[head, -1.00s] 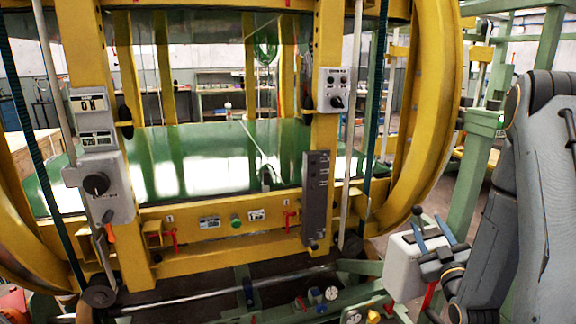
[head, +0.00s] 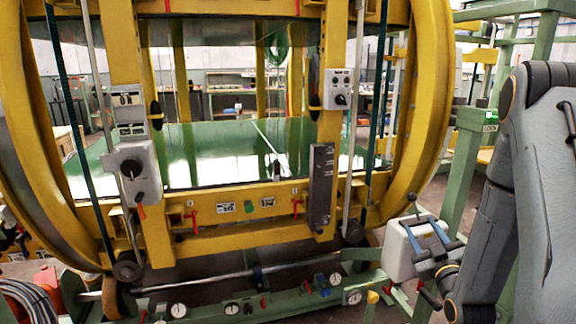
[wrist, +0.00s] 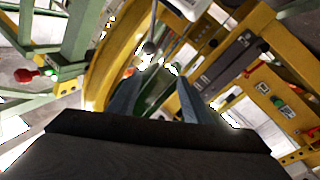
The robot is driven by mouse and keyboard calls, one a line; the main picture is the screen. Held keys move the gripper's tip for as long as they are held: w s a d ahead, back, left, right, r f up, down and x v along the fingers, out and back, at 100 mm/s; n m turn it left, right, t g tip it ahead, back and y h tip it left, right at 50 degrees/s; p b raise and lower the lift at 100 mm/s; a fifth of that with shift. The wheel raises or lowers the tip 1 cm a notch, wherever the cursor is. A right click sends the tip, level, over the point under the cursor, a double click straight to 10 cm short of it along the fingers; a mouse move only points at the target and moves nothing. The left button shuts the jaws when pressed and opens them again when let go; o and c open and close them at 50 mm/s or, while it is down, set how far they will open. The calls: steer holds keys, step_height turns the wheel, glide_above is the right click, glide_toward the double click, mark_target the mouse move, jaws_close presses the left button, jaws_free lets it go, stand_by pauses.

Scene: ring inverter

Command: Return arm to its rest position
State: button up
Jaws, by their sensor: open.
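My gripper (head: 421,226) is at the lower right of the head view, at the end of my bent grey arm. Its two blue fingers are spread apart with nothing seen between them. Behind the fingers in the head view is a pale box (head: 398,254) with a dark-knobbed lever (head: 411,197) on top; the fingers and wrist cover part of the box. I cannot tell whether they touch it. In the wrist view the open fingers (wrist: 160,82) point toward a round lever knob (wrist: 150,48) and the yellow frame.
The large yellow ring frame (head: 430,120) with a green panel (head: 200,150) fills the middle. A green post (head: 463,185) stands close beside my arm. Control boxes (head: 340,88) hang on the uprights. A low green rail with gauges (head: 285,300) runs along the front.

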steer(key=s+a+r+m+g+p, duration=0.1)
steer(key=s+a+g, duration=0.5)
steer(key=s, duration=0.4)
steer(key=s+a+r+m+g+p, duration=0.2)
steer(key=s+a+g, duration=0.4)
steer(key=s, duration=0.4)
steer(key=s+a+r+m+g+p, duration=0.1)
steer(key=s+a+m+g, duration=0.1)
steer(key=s+a+g, duration=0.4)
steer(key=s+g, duration=0.1)
steer(key=s, duration=0.3)
steer(key=shift+r+y+p, duration=0.15)
steer(key=shift+y+p, duration=0.15)
